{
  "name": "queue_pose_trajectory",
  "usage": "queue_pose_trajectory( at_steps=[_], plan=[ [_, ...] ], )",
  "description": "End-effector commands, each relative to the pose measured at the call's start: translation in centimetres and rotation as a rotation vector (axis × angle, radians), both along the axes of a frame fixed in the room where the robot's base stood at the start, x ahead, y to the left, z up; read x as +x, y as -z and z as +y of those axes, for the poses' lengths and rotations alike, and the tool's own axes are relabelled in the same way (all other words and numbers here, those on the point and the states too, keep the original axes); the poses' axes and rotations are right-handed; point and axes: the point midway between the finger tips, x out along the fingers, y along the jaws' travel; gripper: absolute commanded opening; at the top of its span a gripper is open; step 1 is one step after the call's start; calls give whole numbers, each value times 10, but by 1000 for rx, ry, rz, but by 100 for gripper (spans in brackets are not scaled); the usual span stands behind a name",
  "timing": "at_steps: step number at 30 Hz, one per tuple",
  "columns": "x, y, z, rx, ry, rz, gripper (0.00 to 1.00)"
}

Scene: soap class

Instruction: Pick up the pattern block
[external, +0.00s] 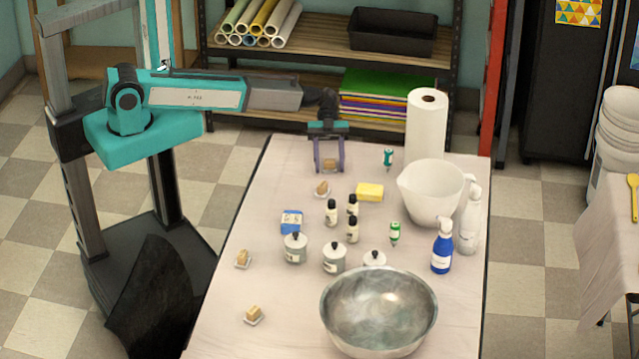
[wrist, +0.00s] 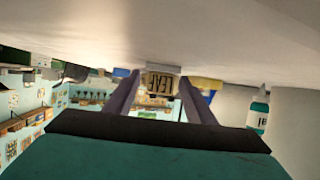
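A tan block (external: 329,165) lies at the far end of the table, between the fingers of my gripper (external: 329,168). In the wrist view, which is upside down, the block (wrist: 160,82) bears dark letters that look like "LEAF". A white piece, perhaps a dish, shows beside it on the table side. My gripper (wrist: 160,90) is open, with a finger on each side of the block and small gaps showing. Similar tan blocks sit on small white dishes: one just nearer (external: 323,187), and two along the left edge, the middle one (external: 243,258) and the front one (external: 253,313).
The far left table corner is clear.

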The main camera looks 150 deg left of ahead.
Motion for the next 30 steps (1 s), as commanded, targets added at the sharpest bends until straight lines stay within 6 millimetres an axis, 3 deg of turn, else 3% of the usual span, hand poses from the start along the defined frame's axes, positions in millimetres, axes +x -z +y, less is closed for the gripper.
queue_pose_trajectory(
  at_steps=[1, 6, 20, 30],
  plan=[
    [0, 0, 0, 0, 0, 0, 42],
    [0, 0, 0, 0, 0, 0, 14],
    [0, -4, 0, 1, 0, 0, 13],
    [0, -32, 0, 3, 0, -2, 13]
  ],
)
